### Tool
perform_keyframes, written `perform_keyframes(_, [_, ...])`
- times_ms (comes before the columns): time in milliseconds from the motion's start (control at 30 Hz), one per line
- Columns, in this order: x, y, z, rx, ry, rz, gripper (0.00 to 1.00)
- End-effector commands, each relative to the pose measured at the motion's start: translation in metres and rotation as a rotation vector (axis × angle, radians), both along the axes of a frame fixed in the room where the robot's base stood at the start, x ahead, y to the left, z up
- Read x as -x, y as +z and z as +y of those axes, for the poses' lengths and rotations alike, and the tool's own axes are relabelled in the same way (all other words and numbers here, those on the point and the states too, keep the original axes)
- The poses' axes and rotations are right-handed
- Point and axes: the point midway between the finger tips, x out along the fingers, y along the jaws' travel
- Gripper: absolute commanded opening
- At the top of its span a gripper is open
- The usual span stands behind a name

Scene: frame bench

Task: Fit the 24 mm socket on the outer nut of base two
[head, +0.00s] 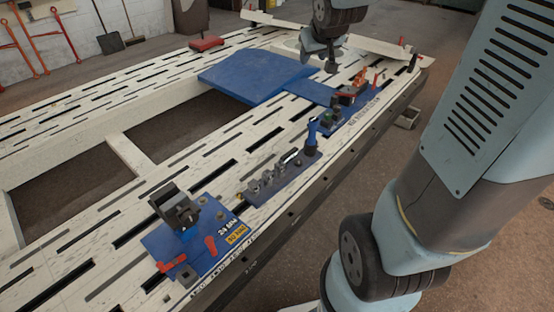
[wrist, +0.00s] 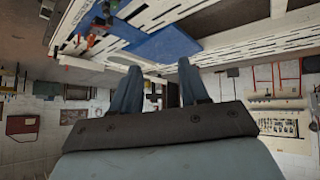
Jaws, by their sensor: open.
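My gripper (head: 331,62) hangs over the far right part of the bench, open and empty; its two fingers stand apart in the wrist view (wrist: 158,82). A dark rail with several metallic sockets (head: 282,178) lies along the bench's right side, with a blue-handled tool (head: 312,130) upright at its far end. A blue base plate (head: 165,242) in front carries a black clamp block (head: 175,208), red levers and a yellow label, with "24 MM" written beside it. A second blue base (head: 345,100) lies farther back. I cannot tell which is base two; the nuts are too small to make out.
The pale slotted bench (head: 110,190) has large openings in its left part. A flat blue panel (head: 258,76) lies near the middle back. A red object (head: 206,44) lies on the far edge. Orange-red tools (head: 20,45) lean on the wall.

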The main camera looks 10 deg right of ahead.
Motion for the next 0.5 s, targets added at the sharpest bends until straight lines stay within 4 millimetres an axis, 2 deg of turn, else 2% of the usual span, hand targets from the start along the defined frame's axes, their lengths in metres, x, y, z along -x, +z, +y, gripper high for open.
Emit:
perform_keyframes(33, [-0.015,-0.011,-0.002,0.005,0.007,-0.007,0.44])
perform_keyframes(200, [-0.064,-0.040,-0.007,0.015,0.039,-0.063,0.44])
perform_keyframes(500, [-0.137,-0.105,-0.013,0.040,0.099,-0.160,0.44])
